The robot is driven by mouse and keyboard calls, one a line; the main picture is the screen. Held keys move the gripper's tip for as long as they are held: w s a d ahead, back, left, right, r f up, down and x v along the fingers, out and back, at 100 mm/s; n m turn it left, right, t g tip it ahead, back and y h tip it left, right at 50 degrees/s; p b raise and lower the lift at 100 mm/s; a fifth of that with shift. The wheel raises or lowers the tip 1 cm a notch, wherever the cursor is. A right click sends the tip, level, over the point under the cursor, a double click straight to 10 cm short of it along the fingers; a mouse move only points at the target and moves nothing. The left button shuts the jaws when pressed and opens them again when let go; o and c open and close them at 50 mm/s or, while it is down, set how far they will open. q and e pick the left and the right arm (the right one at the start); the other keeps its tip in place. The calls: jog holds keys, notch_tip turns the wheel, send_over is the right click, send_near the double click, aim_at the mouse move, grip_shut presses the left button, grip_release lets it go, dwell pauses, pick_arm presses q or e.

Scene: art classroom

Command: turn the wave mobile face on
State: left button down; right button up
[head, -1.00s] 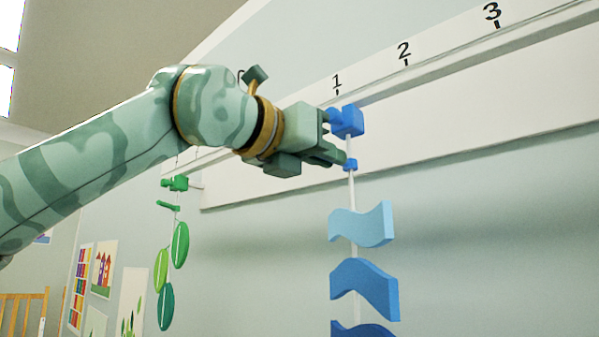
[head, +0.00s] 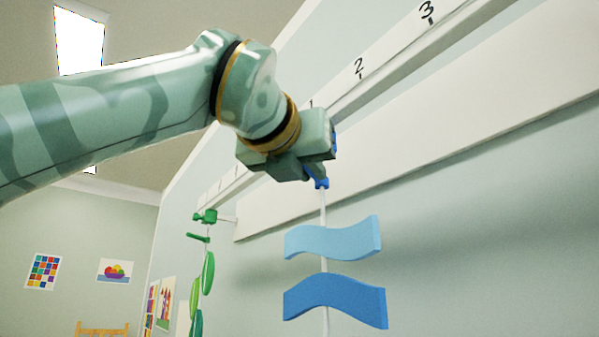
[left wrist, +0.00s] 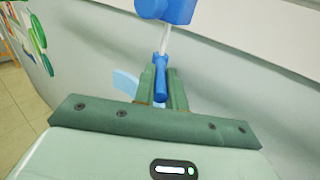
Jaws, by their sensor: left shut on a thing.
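The wave mobile hangs on a thin white rod, with a light blue wave (head: 330,239) above a darker blue wave (head: 330,302). Both waves show mostly their broad faces, with their right ends also visible. My left gripper (head: 316,172) is at the top of the rod, shut on the small blue grip piece (head: 322,184). In the left wrist view, that grip piece (left wrist: 161,82) sits between the two green fingers, below the blue hanger block (left wrist: 168,9). In the head view my gripper mostly hides the block. My right gripper is out of view.
A white numbered rail (head: 400,58) runs along the wall above the mobile. A green leaf mobile (head: 208,272) hangs to the left, apart from my gripper. Wall to the right of the waves is clear. Pictures (head: 43,271) hang on the far wall.

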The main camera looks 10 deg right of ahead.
pick_arm(q)
jog(key=shift+a+r, duration=0.1)
jog(key=shift+r, duration=0.05)
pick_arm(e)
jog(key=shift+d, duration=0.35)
pick_arm(q)
jog(key=c, duration=1.7)
grip_release()
jog(key=shift+o, duration=1.2)
jog(key=shift+s, duration=0.1)
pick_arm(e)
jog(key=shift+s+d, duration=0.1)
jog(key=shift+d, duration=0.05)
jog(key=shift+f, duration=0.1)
